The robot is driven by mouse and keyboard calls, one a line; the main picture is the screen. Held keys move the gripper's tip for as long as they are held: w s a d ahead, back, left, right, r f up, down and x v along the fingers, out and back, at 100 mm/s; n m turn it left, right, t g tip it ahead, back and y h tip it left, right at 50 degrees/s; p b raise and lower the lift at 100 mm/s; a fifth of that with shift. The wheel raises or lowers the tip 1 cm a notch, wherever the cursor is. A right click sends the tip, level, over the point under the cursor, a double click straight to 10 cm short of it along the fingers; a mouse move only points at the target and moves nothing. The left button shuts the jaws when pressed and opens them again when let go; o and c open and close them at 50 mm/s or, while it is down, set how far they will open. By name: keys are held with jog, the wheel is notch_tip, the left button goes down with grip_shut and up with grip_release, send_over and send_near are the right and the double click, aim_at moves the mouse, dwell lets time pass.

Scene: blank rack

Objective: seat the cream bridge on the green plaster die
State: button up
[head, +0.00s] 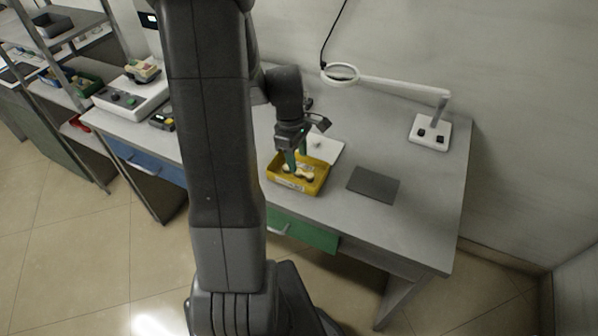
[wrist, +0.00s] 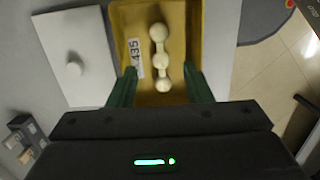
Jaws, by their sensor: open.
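The cream bridge (head: 299,174), a row of three rounded knobs on thin links, lies in a yellow tray (head: 318,187) on the grey bench. In the wrist view the bridge (wrist: 158,47) runs along the tray (wrist: 122,15), beside a label reading 435. My gripper (head: 296,161) is open above the tray. In the wrist view its green fingers (wrist: 161,82) stand either side of the bridge's near end, apart from it. A small green-and-cream piece (head: 143,71) sits on a white device at the left; I cannot tell whether it is the green plaster die.
A white lid (head: 323,147) with a knob lies beside the tray. A dark grey mat (head: 373,185) is to the right. A magnifier lamp (head: 430,131) stands at the back right. The white device (head: 131,96) and shelving (head: 63,60) are left. The bench's front right is clear.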

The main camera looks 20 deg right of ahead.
aim_at(298, 173)
jog(key=shift+f, duration=2.25)
grip_shut()
